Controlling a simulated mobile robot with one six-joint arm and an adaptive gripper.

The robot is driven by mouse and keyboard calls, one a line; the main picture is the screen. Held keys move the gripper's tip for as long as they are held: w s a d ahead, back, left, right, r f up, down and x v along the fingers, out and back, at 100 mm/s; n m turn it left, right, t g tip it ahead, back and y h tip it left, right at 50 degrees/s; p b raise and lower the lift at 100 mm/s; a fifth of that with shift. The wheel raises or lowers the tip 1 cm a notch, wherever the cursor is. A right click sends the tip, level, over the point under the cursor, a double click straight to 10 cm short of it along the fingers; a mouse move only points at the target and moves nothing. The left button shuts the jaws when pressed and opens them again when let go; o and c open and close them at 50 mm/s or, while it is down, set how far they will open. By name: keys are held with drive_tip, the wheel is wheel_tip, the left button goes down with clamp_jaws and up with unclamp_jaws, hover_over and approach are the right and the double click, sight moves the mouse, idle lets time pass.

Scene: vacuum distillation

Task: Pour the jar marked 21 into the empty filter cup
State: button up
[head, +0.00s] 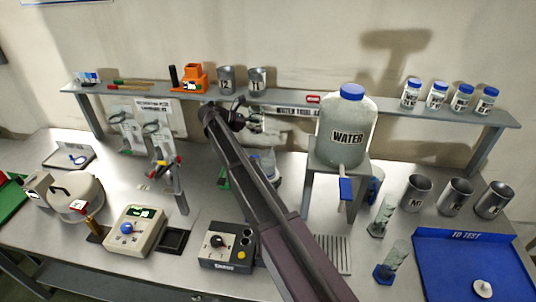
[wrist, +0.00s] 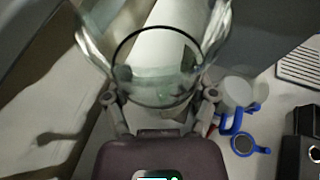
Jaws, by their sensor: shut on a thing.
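My gripper (head: 268,124) is below the back shelf, left of the water tank. In the wrist view my gripper (wrist: 158,45) is shut on a clear round vessel (wrist: 160,98) with a dark rim, one finger on each side. No number is readable on it, so I cannot tell if it is the jar marked 21. A pale cylinder shows through or behind it. Partly hidden behind my arm, clear glassware (head: 264,163) stands on the bench. I cannot tell whether it is the filter cup. The wrist view also shows a whitish cup-like thing (wrist: 237,92) with blue parts.
The water tank (head: 345,125) stands on a grey stand at right. Metal cups (head: 227,78) and blue-lidded jars (head: 437,96) sit on the shelf. More metal cups (head: 455,196) stand at right behind a blue tray (head: 450,262). A black-and-grey control box (head: 227,245) is at front.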

drive_tip(key=s+a+r+p, duration=0.2)
drive_tip(key=s+a, duration=0.1)
drive_tip(key=s, duration=1.2)
drive_tip(key=shift+s, duration=0.4)
idle(0.4)
